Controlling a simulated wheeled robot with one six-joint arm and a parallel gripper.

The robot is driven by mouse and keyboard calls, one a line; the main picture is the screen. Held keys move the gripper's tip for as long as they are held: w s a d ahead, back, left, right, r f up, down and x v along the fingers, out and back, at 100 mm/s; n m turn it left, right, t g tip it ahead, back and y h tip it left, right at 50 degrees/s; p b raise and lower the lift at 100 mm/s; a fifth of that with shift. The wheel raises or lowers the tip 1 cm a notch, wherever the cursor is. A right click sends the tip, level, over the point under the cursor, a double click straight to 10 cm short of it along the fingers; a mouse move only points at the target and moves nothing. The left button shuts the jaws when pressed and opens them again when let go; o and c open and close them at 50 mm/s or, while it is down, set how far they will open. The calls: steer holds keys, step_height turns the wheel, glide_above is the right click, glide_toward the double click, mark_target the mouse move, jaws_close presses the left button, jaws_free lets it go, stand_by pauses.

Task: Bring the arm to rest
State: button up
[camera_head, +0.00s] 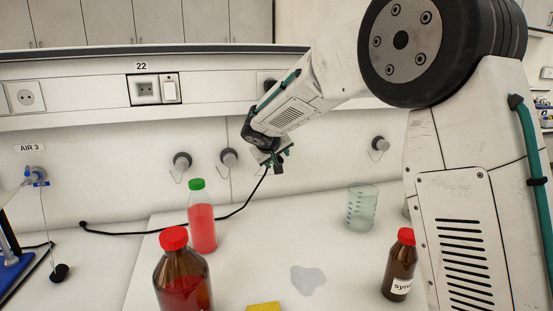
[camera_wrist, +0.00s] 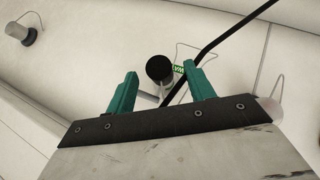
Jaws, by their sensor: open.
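My gripper (camera_head: 275,159) hangs in the air above the back of the white bench, in front of the wall, and my arm reaches to it from the right. In the wrist view its two green fingers (camera_wrist: 160,94) stand apart with nothing held between them. A dark wall knob (camera_wrist: 160,69) shows behind the gap between the fingers, apart from them. In the head view the gripper is small and partly dark against the wall.
On the bench stand a green-capped bottle of red liquid (camera_head: 202,228), a red-capped brown bottle (camera_head: 183,280), a smaller brown syrup bottle (camera_head: 400,262) and a clear beaker (camera_head: 361,208). A puddle (camera_head: 308,279) and a yellow item (camera_head: 263,307) lie in front. A black cable (camera_head: 130,232) runs along the back.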

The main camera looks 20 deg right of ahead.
steer(key=v, duration=0.7)
steer(key=s+d+f+g+y, duration=0.1)
steer(key=s+d+f+g, duration=0.1)
steer(key=s, duration=1.3)
steer(key=s+d+f+m+g+y, duration=0.1)
steer(key=s+d+f+g+y, duration=0.1)
steer(key=s, duration=1.4)
steer(key=s+d+f+m+g+y, duration=0.1)
steer(key=s+d+f+g, duration=0.1)
steer(key=s, duration=1.4)
steer(key=shift+d+f+g+y, duration=0.3)
steer(key=shift+d+g+y, duration=0.1)
steer(key=shift+g, duration=0.1)
